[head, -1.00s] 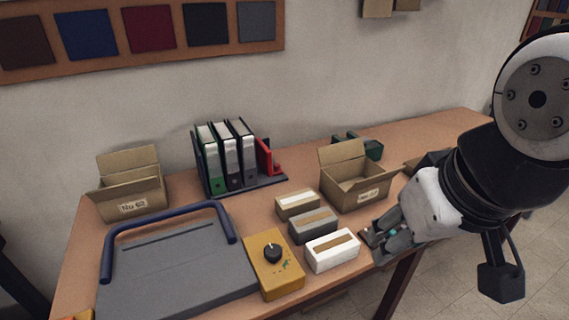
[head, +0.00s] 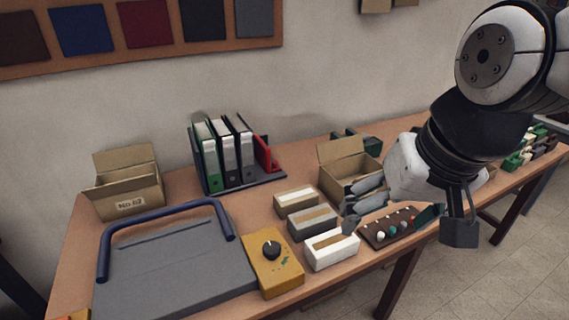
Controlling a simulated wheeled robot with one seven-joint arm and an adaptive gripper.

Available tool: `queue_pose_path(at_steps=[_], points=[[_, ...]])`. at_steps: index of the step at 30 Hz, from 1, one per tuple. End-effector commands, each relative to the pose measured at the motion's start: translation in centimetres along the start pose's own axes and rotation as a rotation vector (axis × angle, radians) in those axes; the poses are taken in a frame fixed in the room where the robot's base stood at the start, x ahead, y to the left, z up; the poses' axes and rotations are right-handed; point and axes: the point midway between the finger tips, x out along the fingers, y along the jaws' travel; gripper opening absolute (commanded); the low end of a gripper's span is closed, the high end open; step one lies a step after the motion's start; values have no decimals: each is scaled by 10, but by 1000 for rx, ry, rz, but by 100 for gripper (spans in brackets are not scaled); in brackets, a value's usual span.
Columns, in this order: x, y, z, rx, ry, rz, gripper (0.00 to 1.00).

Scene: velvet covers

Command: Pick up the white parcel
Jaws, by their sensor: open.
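The white parcel (head: 331,253) is a small white box with a tan strip along its top. It lies near the front edge of the table, in front of a grey parcel (head: 312,223). A beige parcel (head: 296,202) with a white strip lies behind the grey one. My gripper (head: 349,216) is open and empty. Its fingers point left and hover just above and to the right of the white parcel, apart from it as far as I can tell.
A yellow box with a black knob (head: 273,263) stands close left of the white parcel. A dark board with coloured balls (head: 388,229) lies to its right. An open carton (head: 334,184) stands behind. A grey board with a blue handle (head: 172,267) fills the left front.

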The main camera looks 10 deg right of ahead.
Motion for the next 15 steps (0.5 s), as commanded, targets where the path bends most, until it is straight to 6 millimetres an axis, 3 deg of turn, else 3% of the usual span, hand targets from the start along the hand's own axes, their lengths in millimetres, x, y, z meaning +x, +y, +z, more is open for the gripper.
queue_pose_path(at_steps=[6,15], points=[[56,-5,-52,311,-125,-11,80],[150,-2,-110,733,-234,98,80]])
